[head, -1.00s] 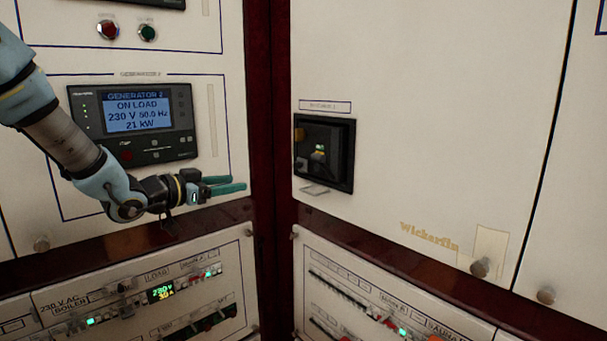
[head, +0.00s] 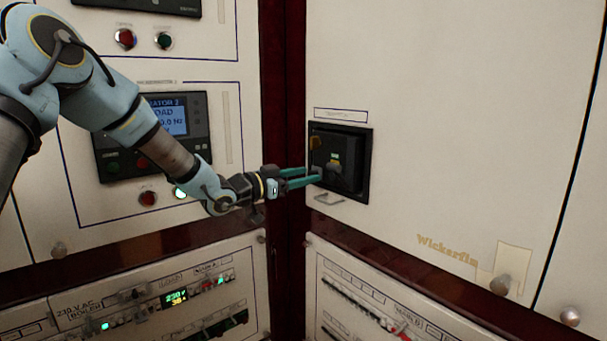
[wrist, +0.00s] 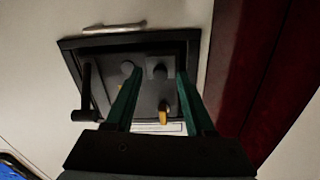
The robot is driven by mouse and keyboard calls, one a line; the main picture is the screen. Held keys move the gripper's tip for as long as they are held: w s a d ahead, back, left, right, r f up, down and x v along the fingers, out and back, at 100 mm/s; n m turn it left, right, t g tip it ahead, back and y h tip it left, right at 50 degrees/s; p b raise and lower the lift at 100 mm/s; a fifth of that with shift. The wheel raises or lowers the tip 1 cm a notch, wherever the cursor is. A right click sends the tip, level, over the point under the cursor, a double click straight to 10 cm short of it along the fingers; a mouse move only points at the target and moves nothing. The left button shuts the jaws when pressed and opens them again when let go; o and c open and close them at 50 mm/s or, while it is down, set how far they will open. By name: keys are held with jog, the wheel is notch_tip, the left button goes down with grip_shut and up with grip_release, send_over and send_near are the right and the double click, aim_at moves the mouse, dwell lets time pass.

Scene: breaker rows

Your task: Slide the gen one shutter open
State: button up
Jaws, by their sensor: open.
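A black recessed breaker unit (head: 364,160) is set in the cream panel on the right, under a small label too blurred to read. It has a small lit green and yellow window and an orange part. My gripper (head: 316,175) is open at the unit's left side. In the wrist view my green fingers (wrist: 158,74) point at the unit's dark face, with a small dark square knob (wrist: 158,71) between their tips in the picture. I cannot tell contact, nor which part is the gen one shutter.
A pale bar handle (head: 328,200) is below the unit, and a black lever (wrist: 86,95) shows in the wrist view. My arm partly covers the generator display (head: 170,120). Breaker rows (head: 180,300) run below. A dark red post (head: 285,120) stands between the panels.

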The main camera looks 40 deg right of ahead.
jog(key=shift+d, duration=0.1)
grip_shut()
dwell(0.4)
dwell(1.0)
